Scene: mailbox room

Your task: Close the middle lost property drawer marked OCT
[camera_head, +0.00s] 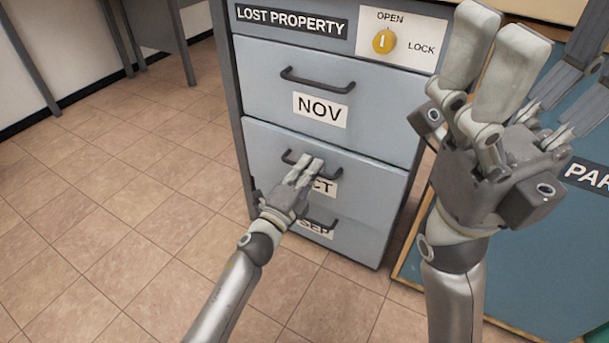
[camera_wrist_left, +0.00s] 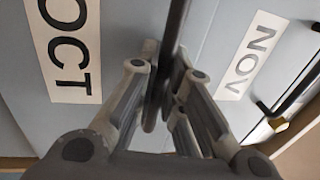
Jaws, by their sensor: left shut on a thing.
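The middle drawer marked OCT (camera_head: 370,195) is in the grey-blue LOST PROPERTY cabinet, between the NOV drawer (camera_head: 385,120) and the SEP drawer (camera_head: 350,248). Its label (camera_wrist_left: 72,60) shows in the left wrist view. My left gripper (camera_head: 308,170) is at the OCT drawer's dark handle (camera_head: 288,158) and covers part of it and of the label. In the left wrist view the handle bar (camera_wrist_left: 178,25) runs between the fingers, which are shut on it. The OCT front looks nearly flush; I cannot tell any small gap.
A yellow lock dial (camera_head: 384,41) sits at the cabinet's top right, between the words OPEN and LOCK. A blue board (camera_head: 500,270) with a wooden edge stands at right. The tiled floor (camera_head: 110,220) at left is clear.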

